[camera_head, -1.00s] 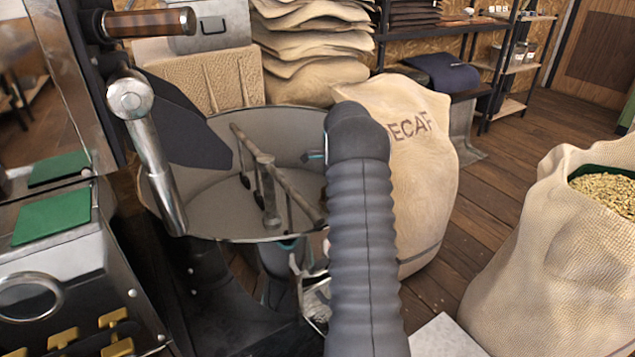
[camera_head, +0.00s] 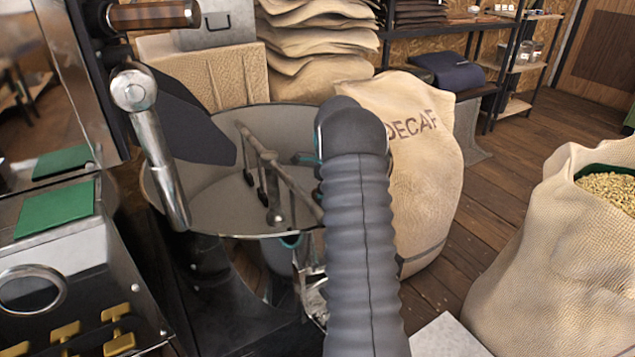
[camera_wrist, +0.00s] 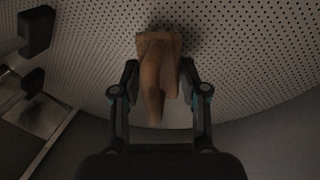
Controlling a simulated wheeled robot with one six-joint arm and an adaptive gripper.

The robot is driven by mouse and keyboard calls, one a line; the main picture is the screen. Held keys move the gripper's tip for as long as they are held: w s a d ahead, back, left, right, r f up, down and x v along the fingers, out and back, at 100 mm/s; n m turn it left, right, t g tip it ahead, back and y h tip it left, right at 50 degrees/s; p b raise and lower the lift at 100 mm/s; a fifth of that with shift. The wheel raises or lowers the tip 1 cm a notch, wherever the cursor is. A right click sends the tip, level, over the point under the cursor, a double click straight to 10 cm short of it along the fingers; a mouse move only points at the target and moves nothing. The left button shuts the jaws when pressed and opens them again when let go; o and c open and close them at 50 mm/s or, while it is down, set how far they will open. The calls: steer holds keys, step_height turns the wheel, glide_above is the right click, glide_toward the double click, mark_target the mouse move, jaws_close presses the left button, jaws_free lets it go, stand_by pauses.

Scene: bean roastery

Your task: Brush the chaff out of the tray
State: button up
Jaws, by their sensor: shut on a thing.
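The round grey tray (camera_head: 215,208) stands left of centre in the head view, with a stirrer bar and paddles across it. It also fills the wrist view as a perforated floor (camera_wrist: 255,65) with a curved wall. My gripper (camera_wrist: 158,82) is shut on the wooden handle of a brush (camera_wrist: 156,72), over the perforated floor. The brush's lower end is hard to see, so I cannot tell whether it touches the floor. In the head view my arm hides most of the gripper and the brush. I cannot make out chaff in either view.
The stirrer paddles (camera_wrist: 36,28) stand at the left of the wrist view. A metal handle (camera_head: 160,150) and dark chute rise at the tray's left. A DECAF sack (camera_head: 425,165) stands close behind my arm. An open bean sack (camera_head: 550,240) is at right, with wooden floor between.

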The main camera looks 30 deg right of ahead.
mark_target(316, 193)
steer(key=shift+a, duration=1.25)
step_height(316, 193, up, 3)
steer(key=shift+p, duration=0.45)
steer(key=shift+r, duration=2.5)
